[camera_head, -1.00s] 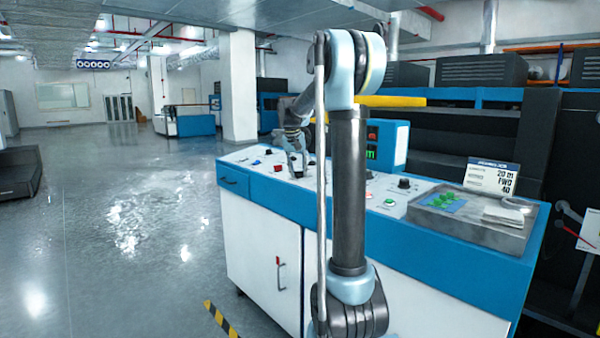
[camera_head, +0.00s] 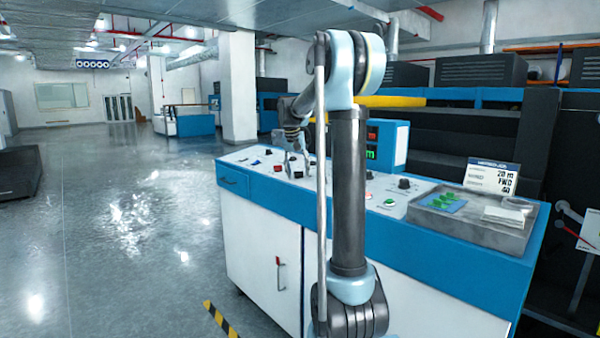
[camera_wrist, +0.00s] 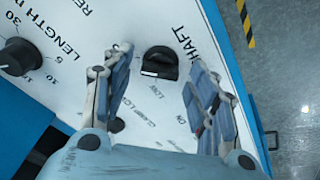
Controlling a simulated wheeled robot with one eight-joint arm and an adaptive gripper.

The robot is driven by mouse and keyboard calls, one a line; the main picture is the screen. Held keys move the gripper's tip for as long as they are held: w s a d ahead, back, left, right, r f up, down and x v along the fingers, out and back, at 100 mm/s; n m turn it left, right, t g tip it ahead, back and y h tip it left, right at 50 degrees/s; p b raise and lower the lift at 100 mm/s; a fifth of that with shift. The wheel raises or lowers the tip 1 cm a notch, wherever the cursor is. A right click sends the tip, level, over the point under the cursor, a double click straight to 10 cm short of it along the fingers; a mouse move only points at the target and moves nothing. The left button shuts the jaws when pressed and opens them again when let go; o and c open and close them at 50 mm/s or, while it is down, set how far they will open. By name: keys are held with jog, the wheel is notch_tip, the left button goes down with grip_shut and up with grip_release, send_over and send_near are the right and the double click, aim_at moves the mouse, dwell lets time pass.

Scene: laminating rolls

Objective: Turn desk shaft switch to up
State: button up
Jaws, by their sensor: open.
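The shaft switch is a black rotary knob (camera_wrist: 160,63) with a white mark, next to the printed word SHAFT on the white desk panel (camera_wrist: 75,20) in the wrist view. My gripper (camera_wrist: 165,72) is open, its two fingers apart on the left and right of the knob. I see no contact between either finger and the knob. In the head view my gripper (camera_head: 297,166) is low over the left part of the blue and white control desk (camera_head: 262,262). My arm hides part of the panel there.
A larger black knob (camera_wrist: 17,57) marked LENGTH sits at the left in the wrist view. A display box (camera_head: 388,143) stands at the desk's back. A grey tray (camera_head: 475,228) and a sign (camera_head: 491,178) are at the right. Open floor (camera_head: 130,230) lies left.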

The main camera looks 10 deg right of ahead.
jog(key=shift+s, duration=0.1)
jog(key=v, duration=1.1)
jog(key=shift+r, duration=0.4)
jog(key=shift+a, duration=0.1)
